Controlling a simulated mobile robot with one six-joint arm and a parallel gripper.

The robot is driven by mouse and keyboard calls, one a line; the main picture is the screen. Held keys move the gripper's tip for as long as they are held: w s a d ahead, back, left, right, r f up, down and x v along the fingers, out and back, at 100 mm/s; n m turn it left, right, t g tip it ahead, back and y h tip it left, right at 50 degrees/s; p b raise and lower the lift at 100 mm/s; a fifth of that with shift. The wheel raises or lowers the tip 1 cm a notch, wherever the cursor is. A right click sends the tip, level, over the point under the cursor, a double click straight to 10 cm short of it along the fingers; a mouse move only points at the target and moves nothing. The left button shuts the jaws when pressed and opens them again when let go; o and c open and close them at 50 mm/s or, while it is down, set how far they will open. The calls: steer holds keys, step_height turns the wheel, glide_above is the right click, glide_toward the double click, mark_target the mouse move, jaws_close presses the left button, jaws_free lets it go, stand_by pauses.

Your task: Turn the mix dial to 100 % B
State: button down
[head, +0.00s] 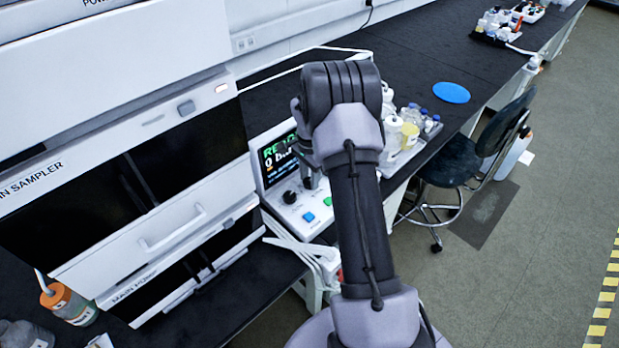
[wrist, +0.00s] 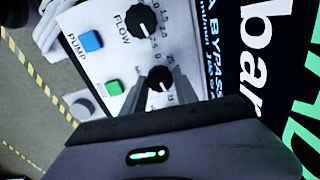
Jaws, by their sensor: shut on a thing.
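The control unit (head: 283,213) has a sloped white panel under a dark screen. In the wrist view, a black knob (wrist: 160,77) with a printed scale sits between the fingers of my gripper (wrist: 160,84). It appears to be the mix dial; its name label is not readable, and its pointer setting is too small to read surely. My gripper is shut on this knob. In the head view my gripper (head: 309,172) reaches down onto the panel, and my arm hides part of it. The FLOW knob (wrist: 142,20) is beside the gripped knob, apart from the fingers.
A blue PUMP button (wrist: 91,41) and a green button (wrist: 114,88) lie beside the knobs. The screen (head: 278,158) stands just behind them. White bottles (head: 392,135) stand right of my arm. A blue disc (head: 451,92) lies on the bench, with a chair (head: 470,150) in front.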

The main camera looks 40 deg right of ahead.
steer(key=c, duration=0.9)
jaws_free()
steer(key=shift+c, duration=0.2)
step_height(320, 180, up, 18)
steer(key=p, duration=0.5)
steer(key=shift+f+p, duration=0.25)
steer(key=shift+p, duration=0.05)
steer(key=shift+f, duration=0.1)
